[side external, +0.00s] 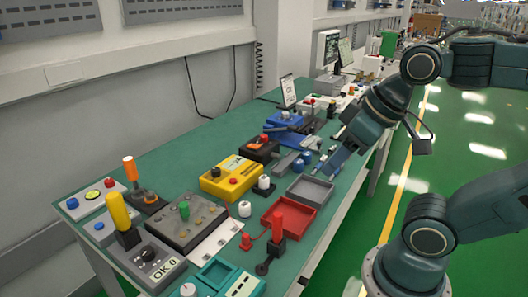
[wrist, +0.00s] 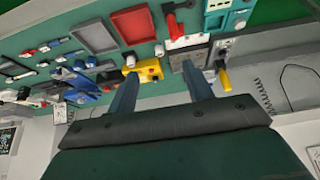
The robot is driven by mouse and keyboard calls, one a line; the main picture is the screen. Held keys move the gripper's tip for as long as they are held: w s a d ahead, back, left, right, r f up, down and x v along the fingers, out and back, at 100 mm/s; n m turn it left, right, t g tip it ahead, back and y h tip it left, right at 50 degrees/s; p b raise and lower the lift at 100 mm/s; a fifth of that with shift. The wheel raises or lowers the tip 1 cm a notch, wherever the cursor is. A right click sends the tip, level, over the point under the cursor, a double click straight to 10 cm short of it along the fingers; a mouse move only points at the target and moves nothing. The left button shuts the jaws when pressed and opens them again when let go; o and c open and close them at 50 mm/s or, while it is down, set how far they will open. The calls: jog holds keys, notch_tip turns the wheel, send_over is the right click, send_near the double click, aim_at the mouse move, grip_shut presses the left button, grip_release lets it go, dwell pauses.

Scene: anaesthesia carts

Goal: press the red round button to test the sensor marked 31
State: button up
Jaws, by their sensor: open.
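My gripper (side external: 327,167) is open and empty above the right edge of the bench, beyond the grey tray. In the wrist view my gripper (wrist: 160,75) has its two fingers apart, with the yellow box (wrist: 148,70) showing between and beyond them.
The green bench (side external: 150,160) is crowded with boxes. A grey tray (side external: 310,190), a red tray (side external: 303,208) and an upright red handle (side external: 277,226) stand near its right edge. A yellow-handled lever (side external: 118,212) and an orange-topped lever (side external: 130,168) rise at the left. The back strip is clearer.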

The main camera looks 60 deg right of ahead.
grip_shut()
dwell(1.5)
